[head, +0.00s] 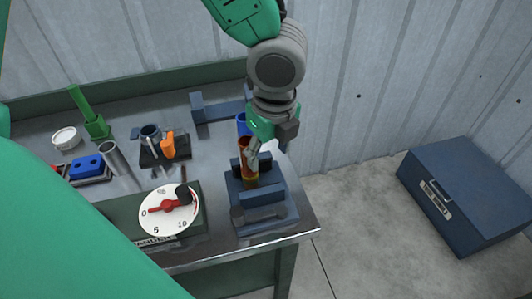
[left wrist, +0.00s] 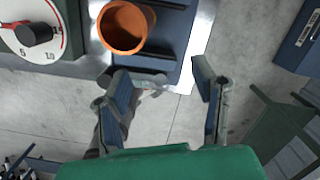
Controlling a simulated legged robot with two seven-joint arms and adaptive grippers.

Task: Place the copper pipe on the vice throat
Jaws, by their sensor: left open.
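The copper pipe (head: 246,159) stands upright at the blue vice (head: 262,196), near the front right corner of the workbench. In the left wrist view the pipe (left wrist: 126,27) shows from above as a hollow orange ring over the blue vice (left wrist: 174,30). My left gripper (head: 268,146) is beside the pipe's upper part in the head view. My right gripper is not in view.
A dial box (head: 168,209) stands left of the vice. A blue cylinder (head: 242,124) is behind the pipe. A holder with a mug and orange item (head: 167,146), a grey tube (head: 115,160) and a green stand (head: 97,127) are farther left. A blue chest (head: 465,190) sits on the floor at right.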

